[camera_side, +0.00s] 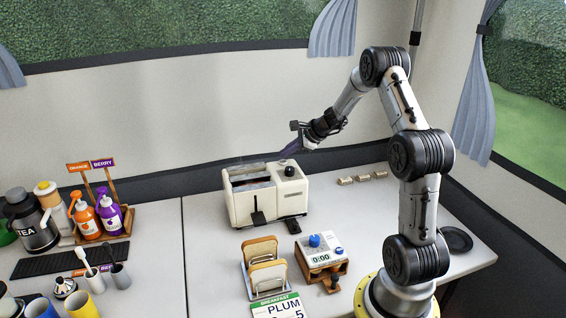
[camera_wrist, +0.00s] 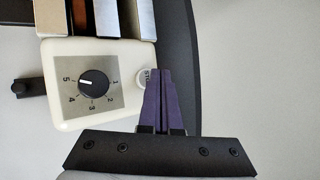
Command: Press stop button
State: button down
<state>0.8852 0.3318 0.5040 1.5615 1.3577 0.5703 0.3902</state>
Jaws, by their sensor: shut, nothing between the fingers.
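The cream toaster (camera_side: 240,208) stands on the counter, with a black dial (camera_side: 289,171) on its top at one end. In the wrist view the toaster (camera_wrist: 72,118) shows its numbered dial (camera_wrist: 93,83) and, beside it, the round white stop button (camera_wrist: 143,79) near the edge. The purple fingers of my gripper (camera_wrist: 158,72) are shut and empty. In that view they overlap the right side of the button and hide part of its lettering. In the side view my gripper (camera_side: 285,153) is above the toaster's far side. I cannot tell whether the tips touch the button.
A toast rack (camera_side: 264,268) with bread and a timer (camera_side: 320,251) reading 0:00 stand in front of the toaster. Sauce bottles (camera_side: 87,219) and a tea jug (camera_side: 35,228) are at the left. Small tan pieces (camera_side: 362,178) lie to the right. Counter left of the toaster is clear.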

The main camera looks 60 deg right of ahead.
aim_at(287, 162)
jog(key=shift+f, duration=0.15)
jog(key=shift+f, duration=0.2)
jog(key=shift+f, duration=0.45)
dwell(0.8)
jog(key=shift+r, duration=0.85)
jog(key=shift+r, duration=2.55)
